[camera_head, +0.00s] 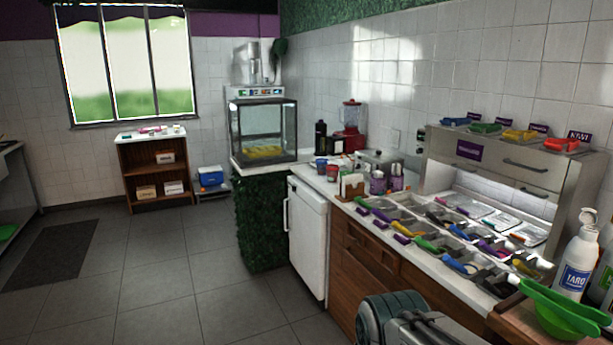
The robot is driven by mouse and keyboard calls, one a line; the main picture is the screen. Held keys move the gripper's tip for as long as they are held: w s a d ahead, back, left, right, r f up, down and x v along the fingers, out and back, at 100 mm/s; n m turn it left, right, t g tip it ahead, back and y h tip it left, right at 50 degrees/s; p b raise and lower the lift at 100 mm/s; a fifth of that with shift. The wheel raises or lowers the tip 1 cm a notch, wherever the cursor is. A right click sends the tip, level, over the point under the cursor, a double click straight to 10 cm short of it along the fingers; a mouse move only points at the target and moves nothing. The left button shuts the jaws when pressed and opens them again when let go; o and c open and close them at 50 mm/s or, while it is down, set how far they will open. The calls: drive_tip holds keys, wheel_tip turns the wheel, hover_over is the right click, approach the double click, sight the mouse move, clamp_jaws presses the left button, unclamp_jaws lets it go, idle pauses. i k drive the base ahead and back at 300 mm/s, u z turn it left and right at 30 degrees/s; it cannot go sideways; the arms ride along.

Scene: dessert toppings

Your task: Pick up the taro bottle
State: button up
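The taro bottle (577,262) is a white pump bottle with a blue "TARO" label. It stands upright at the far right on the wooden-topped counter. A green bowl with green tongs (565,312) sits close in front of it and covers part of its lower end. A teal-and-grey part of my arm shows at the bottom edge, to the left of the bottle and well apart from it. My gripper is not in view.
Another bottle (604,275) is cut off at the right edge beside the taro bottle. To the left are several topping trays with coloured-handled scoops (455,240). A steel cabinet (500,165) stands behind them. Open tiled floor lies at the left.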

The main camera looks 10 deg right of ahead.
sight(580, 255)
drive_tip(key=z, duration=0.15)
drive_tip(key=i, duration=1)
drive_tip(key=z, duration=2.3)
drive_tip(key=i, duration=0.7)
